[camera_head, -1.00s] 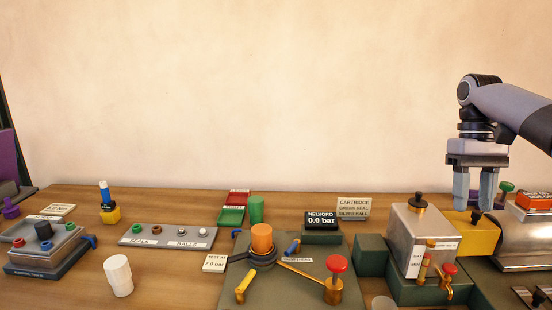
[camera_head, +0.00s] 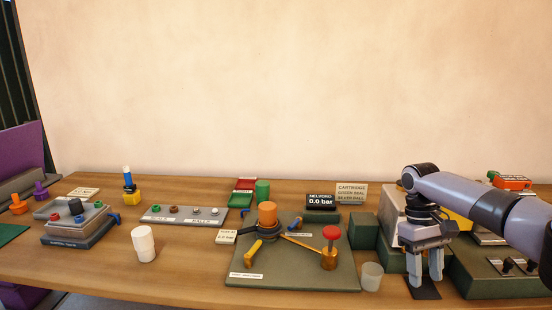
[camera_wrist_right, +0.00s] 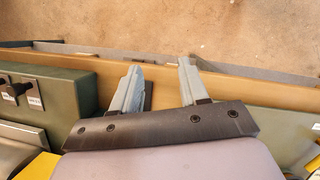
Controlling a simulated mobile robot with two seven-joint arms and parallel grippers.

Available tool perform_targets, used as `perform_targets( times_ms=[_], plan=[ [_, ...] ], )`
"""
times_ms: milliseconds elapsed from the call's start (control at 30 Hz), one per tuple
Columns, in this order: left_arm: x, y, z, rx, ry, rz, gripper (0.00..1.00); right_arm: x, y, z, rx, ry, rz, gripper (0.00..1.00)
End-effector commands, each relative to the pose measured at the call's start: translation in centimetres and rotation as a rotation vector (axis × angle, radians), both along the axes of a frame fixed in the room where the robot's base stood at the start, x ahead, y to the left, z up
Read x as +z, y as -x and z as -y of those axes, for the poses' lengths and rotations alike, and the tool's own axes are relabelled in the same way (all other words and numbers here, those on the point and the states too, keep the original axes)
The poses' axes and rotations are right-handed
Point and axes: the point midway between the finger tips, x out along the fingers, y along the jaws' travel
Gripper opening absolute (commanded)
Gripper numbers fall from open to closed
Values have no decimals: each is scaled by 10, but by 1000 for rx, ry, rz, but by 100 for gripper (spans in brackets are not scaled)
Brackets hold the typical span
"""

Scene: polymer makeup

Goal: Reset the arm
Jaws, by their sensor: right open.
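My right arm comes in from the right in the head view. Its right gripper (camera_head: 426,274) points down near the front right of the table, in front of the green block with the metal box. In the right wrist view the two grey fingers (camera_wrist_right: 159,85) are spread apart with nothing between them, over the table's front edge. A dark flat pad (camera_head: 424,292) lies just below the fingers, partly hidden by them. My left gripper does not show in any view.
A clear cup (camera_head: 372,277) stands left of the right gripper. The green base plate (camera_head: 292,272) carries an orange cylinder (camera_head: 267,214) and a red-knobbed valve (camera_head: 331,234). A white cup (camera_head: 144,243) stands at left.

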Motion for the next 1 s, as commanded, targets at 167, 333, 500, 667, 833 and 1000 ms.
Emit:
perform_targets(
  times_ms=[167,333,500,667,833,1000],
  plan=[
    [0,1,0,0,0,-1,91,-100,21,-58,177,-62,4,44],
    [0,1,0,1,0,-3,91,-175,50,-115,308,-163,52,44],
    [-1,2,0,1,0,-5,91,-230,85,-175,394,-293,133,44],
    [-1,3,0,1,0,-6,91,-263,118,-226,426,-424,237,44],
    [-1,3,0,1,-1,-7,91,-280,148,-270,408,-551,372,44],
    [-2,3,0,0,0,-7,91,-283,169,-296,342,-644,529,44]
  ],
)
